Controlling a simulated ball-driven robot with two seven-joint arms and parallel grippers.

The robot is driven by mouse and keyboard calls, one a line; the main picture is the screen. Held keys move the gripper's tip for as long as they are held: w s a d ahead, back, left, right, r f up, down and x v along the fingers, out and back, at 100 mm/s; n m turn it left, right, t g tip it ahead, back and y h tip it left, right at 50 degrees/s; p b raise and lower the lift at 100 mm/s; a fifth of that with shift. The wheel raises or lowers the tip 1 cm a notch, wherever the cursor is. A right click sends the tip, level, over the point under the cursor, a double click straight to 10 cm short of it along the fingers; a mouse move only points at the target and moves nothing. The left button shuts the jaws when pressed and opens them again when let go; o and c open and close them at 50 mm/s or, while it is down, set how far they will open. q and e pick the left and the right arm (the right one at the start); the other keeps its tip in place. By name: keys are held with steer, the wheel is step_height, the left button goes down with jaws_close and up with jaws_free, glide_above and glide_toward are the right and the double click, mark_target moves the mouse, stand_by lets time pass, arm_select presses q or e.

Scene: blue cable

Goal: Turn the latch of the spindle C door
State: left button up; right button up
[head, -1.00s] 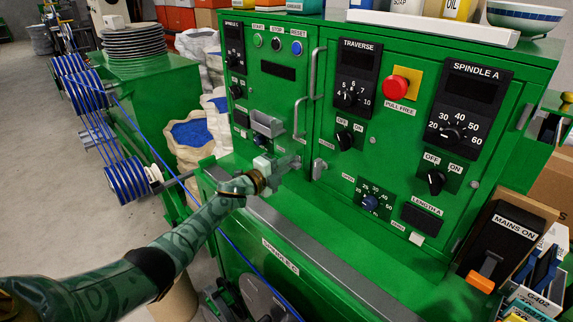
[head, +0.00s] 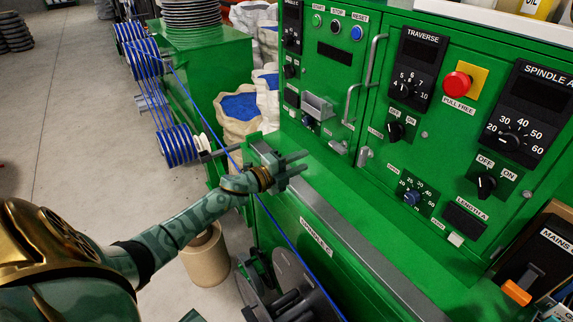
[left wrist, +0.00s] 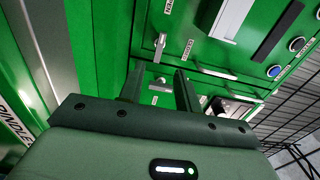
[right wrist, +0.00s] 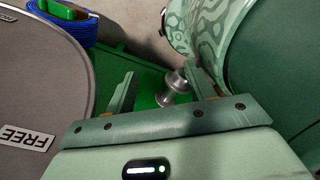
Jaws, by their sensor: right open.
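The green cabinet's left door, whose top-left panel read SPINDLE C a second ago, has a small silver latch (head: 338,147) low on it. A second silver lever (head: 363,157) sits to its right at the door seam; I cannot tell which belongs to the spindle C door. My left gripper (head: 290,168) is open and empty, in front and to the left of both, touching neither. In the left wrist view a small silver latch (left wrist: 160,86) shows beyond and between the fingers. My right gripper (right wrist: 160,92) is open; a grey metal knob (right wrist: 174,88) shows between its fingers, contact unclear.
Vertical handles (head: 373,60) stick out of the cabinet face. A blue cable (head: 285,235) runs diagonally behind my left forearm from the spools (head: 178,146). A grey ledge (head: 345,235) runs below the cabinet. In the right wrist view a grey disc (right wrist: 40,80) lies left.

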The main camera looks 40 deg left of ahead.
arm_select(q)
steer(key=v, duration=0.4)
steer(key=shift+s, duration=0.1)
stand_by(0.4)
